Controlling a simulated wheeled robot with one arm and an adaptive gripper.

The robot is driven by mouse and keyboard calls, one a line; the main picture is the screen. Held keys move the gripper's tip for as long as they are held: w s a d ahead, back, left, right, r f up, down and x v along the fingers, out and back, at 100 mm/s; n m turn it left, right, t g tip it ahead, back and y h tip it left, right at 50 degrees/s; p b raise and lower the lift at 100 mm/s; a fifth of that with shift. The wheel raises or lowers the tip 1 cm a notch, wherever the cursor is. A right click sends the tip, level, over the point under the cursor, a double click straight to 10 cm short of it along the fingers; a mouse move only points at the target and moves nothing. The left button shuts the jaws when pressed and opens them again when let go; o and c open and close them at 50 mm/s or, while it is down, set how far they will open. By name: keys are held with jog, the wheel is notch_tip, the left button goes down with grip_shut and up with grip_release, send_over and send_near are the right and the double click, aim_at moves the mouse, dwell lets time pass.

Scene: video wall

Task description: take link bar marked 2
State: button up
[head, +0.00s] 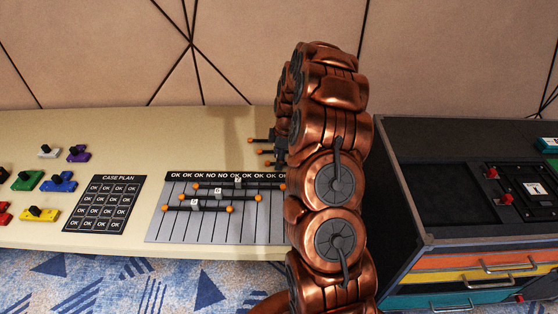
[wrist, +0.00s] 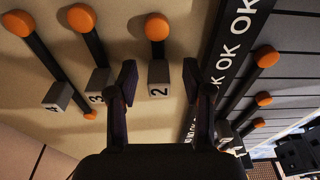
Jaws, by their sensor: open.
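The link bar marked 2 (wrist: 159,78) is a dark bar with an orange ball end and a grey block bearing the number, on the cream tabletop. In the wrist view my gripper (wrist: 160,70) is open, with one dark finger on each side of that block and gaps showing between. The far part of the bar is hidden behind my gripper. In the head view my copper arm covers most of this spot. Only some orange-ended bars (head: 262,141) and part of my dark gripper (head: 279,150) show beside it.
Link bars marked 3 (wrist: 96,80) and 4 (wrist: 58,95) lie left of bar 2 in the wrist view. The OK/NO board (head: 180,228) holds several orange-ended bars close by. A case plan card (head: 104,203), coloured blocks (head: 28,181) and a dark cabinet (head: 405,190) stand farther off.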

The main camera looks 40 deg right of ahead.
grip_shut()
dwell(0.4)
jog(key=shift+r, duration=0.1)
